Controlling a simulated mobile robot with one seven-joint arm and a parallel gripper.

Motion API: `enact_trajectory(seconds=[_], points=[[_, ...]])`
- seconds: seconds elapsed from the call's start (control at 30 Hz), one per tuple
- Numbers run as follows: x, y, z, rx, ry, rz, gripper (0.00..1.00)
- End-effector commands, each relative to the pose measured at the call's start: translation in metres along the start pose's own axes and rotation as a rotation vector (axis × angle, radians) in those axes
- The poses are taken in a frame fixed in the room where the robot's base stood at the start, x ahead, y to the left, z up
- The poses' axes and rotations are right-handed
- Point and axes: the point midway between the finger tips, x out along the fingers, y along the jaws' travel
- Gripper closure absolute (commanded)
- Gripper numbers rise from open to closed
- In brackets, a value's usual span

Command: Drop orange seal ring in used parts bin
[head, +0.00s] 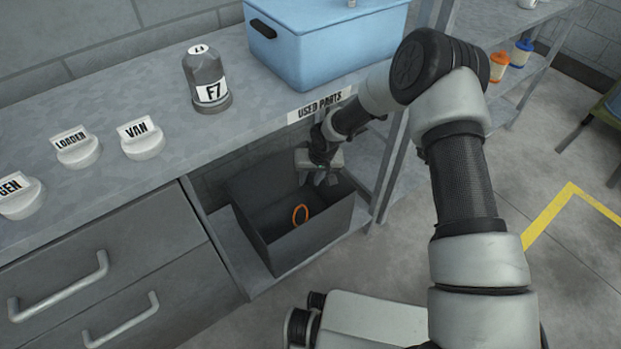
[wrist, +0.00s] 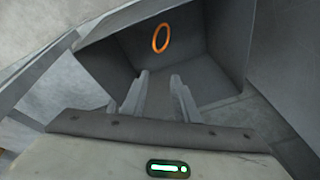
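The orange seal ring (head: 301,215) shows inside the dark grey used parts bin (head: 262,235), clear of my gripper (head: 319,180). The ring stands on edge or tilted; I cannot tell whether it touches the bin wall or floor. In the wrist view the ring (wrist: 161,38) appears beyond my fingertips, against the grey inside of the bin (wrist: 205,45). My gripper (wrist: 160,76) points into the bin near its back right, below the USED PARTS label (head: 320,105). Its two fingers are apart with nothing between them.
The bin sits on a low shelf under the grey counter, right of the drawers (head: 110,270). A blue box (head: 325,40), a grey F7 container (head: 207,80) and several white labelled caps stand on the counter. Shelving with bottles (head: 497,66) is at right.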

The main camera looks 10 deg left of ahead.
Motion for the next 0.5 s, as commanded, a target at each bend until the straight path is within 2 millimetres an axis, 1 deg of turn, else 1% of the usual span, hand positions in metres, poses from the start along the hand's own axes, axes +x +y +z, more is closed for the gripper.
enact_trajectory(seconds=[0.17, 0.27, 0.37, 0.47, 0.5], points=[[0.000, 0.000, 0.000, 0.000, 0.000, 0.000, 0.72], [-0.004, 0.000, 0.000, 0.000, 0.001, 0.000, 0.72], [-0.015, 0.000, -0.001, 0.001, 0.002, 0.000, 0.72], [-0.034, 0.000, -0.002, -0.001, 0.003, 0.001, 0.72], [-0.036, 0.004, 0.006, -0.001, -0.002, 0.002, 0.72]])
